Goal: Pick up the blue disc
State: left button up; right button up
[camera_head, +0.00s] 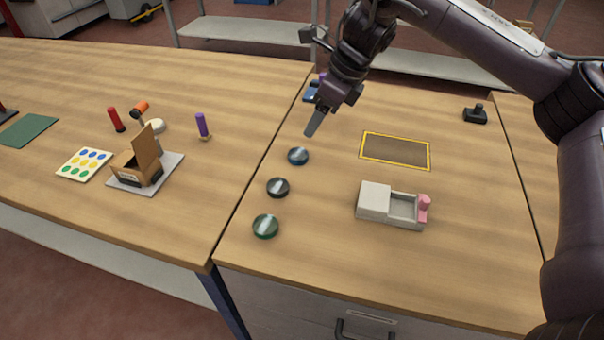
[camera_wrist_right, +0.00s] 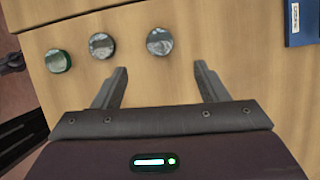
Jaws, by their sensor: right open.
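The blue disc (camera_head: 298,156) lies flat on the wooden table, the farthest of three glossy discs in a row. My right gripper (camera_head: 313,122) is above and just beyond it, fingers pointing down, apart from it. In the right wrist view the gripper (camera_wrist_right: 160,77) is open with nothing between its fingers. There the disc (camera_wrist_right: 160,41) looks grey with glare and lies ahead of the gap between the fingertips. My left gripper is not in view.
A dark disc (camera_head: 278,187) and a green disc (camera_head: 265,226) lie nearer. To the right are a yellow-edged mat (camera_head: 395,151) and a pale box (camera_head: 374,200) with a pink part. A blue item (camera_wrist_right: 305,22) lies behind the gripper. Another table (camera_head: 60,80) adjoins at left.

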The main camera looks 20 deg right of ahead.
aim_at(299, 153)
notch_tip(299, 153, down, 4)
jog(key=shift+w+a+f+b, duration=0.1)
jog(key=shift+a+f+b, duration=0.05)
jog(key=shift+b, duration=0.8)
jog(key=x, duration=0.7)
jog(key=shift+w+a, duration=0.25)
jog(key=shift+a, duration=0.05)
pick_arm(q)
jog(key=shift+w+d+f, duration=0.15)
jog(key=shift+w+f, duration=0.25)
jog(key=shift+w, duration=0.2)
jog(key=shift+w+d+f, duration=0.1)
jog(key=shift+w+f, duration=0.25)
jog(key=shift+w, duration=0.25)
pick_arm(e)
jog(key=shift+r, duration=0.25)
jog(key=c, duration=1)
jog(key=shift+c, duration=0.4)
jog(key=shift+r, duration=0.15)
